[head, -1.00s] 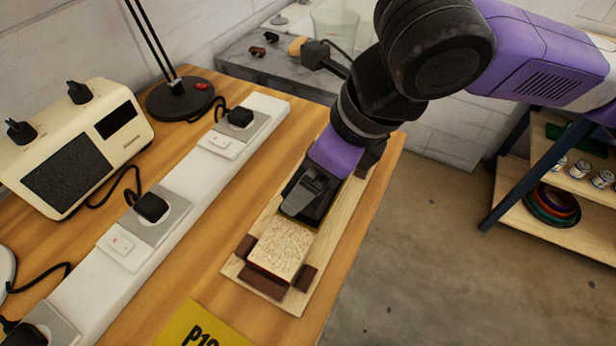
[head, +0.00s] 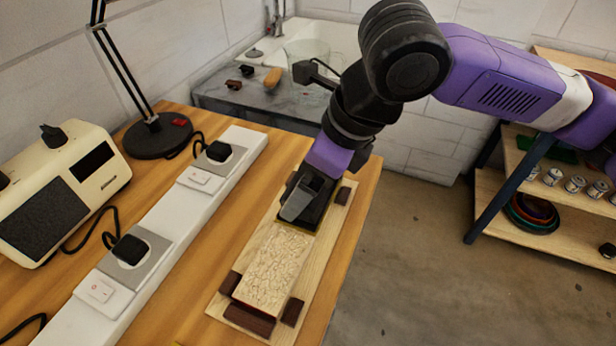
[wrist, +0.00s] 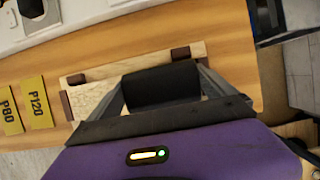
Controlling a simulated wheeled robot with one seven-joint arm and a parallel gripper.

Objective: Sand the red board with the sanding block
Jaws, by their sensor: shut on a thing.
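The board (head: 275,268) lies in a pale wooden holder (head: 331,240) between dark brown stops. Its visible top is pale and speckled, with only a thin reddish edge at the near end. My gripper (head: 304,196) is over the far part of the board, shut on the sanding block (head: 292,217), which is dark with a thin yellowish lower edge. The block appears to rest on the board and hides its far part. In the wrist view the block's black rounded grip (wrist: 162,85) sits between my fingers, and part of the board (wrist: 88,98) shows beside it.
A white power strip (head: 165,240) runs along the left, with a black lamp (head: 158,137) and cream device (head: 62,190) beyond. Yellow P120 (wrist: 36,103) and P80 (wrist: 9,110) sheets lie on the bench. The bench edge is close on the right; a shelf (head: 500,190) stands beyond.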

